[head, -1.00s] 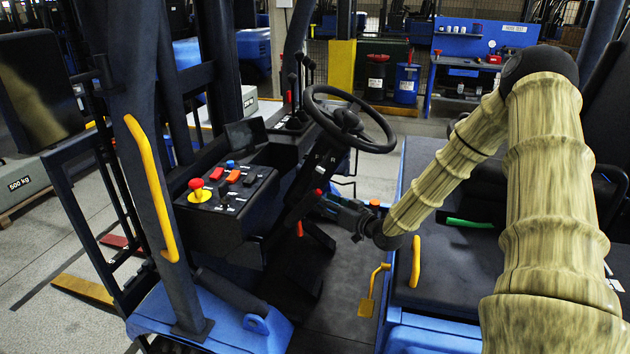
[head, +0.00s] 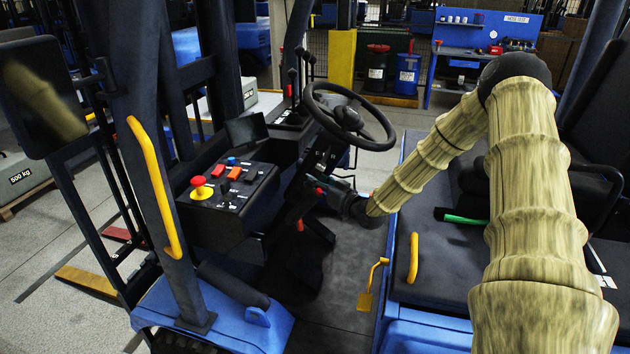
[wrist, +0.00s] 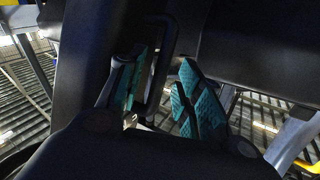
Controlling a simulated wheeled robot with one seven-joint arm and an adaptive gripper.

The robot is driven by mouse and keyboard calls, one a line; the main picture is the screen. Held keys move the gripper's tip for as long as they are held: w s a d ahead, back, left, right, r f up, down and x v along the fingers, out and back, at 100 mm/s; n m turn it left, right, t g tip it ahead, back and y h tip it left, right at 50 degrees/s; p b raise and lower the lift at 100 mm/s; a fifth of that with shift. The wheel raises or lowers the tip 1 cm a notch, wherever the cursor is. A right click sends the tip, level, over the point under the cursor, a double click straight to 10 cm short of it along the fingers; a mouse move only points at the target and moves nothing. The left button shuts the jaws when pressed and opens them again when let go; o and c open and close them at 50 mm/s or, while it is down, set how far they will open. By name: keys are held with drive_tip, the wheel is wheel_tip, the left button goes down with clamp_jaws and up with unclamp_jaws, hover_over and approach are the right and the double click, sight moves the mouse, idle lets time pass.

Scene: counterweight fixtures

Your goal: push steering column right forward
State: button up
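The steering column (head: 312,172) is dark and slants up to the black steering wheel (head: 348,118) in the head view. My gripper (head: 322,186) is close beside the column, below the wheel, at the end of my tan-sleeved arm. In the wrist view my gripper (wrist: 160,82) shows two teal-padded fingers, spread apart. A thin black bent bar (wrist: 168,50) shows between or just beyond the fingers. The left finger looks close to it, but I cannot tell whether they touch. A large dark body fills the upper left of the wrist view.
A control box (head: 222,205) with a red mushroom button (head: 200,187) stands left of the column. The dark floor (head: 325,260) below the column is mostly clear.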

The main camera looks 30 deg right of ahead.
sight(302, 174)
drive_tip(key=shift+w, duration=0.4)
drive_tip(key=shift+a, duration=0.1)
clamp_jaws()
drive_tip(key=shift+g, duration=0.5)
drive_tip(key=shift+w+a+r, duration=0.6)
drive_tip(key=shift+w+a, duration=0.1)
drive_tip(key=shift+w, duration=0.15)
drive_tip(key=shift+w+a+r, duration=0.55)
drive_tip(key=shift+w+a, duration=0.15)
drive_tip(key=shift+w, duration=0.15)
unclamp_jaws()
